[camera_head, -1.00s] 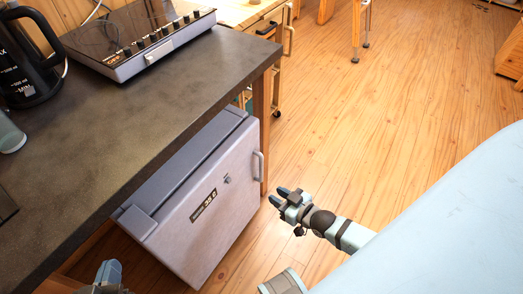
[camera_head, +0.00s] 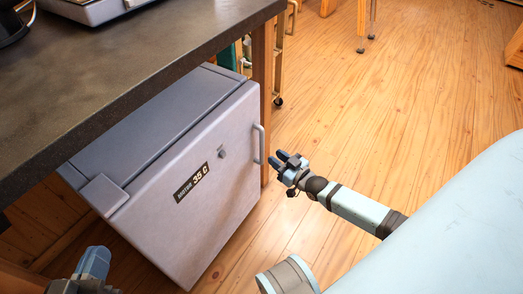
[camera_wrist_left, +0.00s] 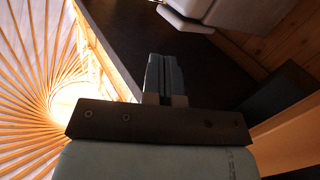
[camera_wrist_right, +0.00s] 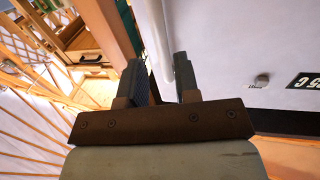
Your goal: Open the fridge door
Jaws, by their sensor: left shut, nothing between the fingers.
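The small grey fridge (camera_head: 150,130) stands under the dark counter, its front door (camera_head: 200,195) facing right and looking shut. A slim vertical handle (camera_head: 259,143) is at the door's right edge; it also shows in the right wrist view (camera_wrist_right: 157,35). My right gripper (camera_head: 281,159) is open just right of the handle. In the right wrist view the handle lies ahead between the lines of the two fingers (camera_wrist_right: 160,76); I cannot tell whether they touch it. My left gripper (camera_head: 95,262) is shut and empty, low at the left below the fridge front.
The dark counter (camera_head: 130,60) overhangs the fridge, with an appliance (camera_head: 100,8) at its back. A wooden leg (camera_head: 264,100) stands beside the fridge's handle side. The wooden floor (camera_head: 400,110) on the right is open.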

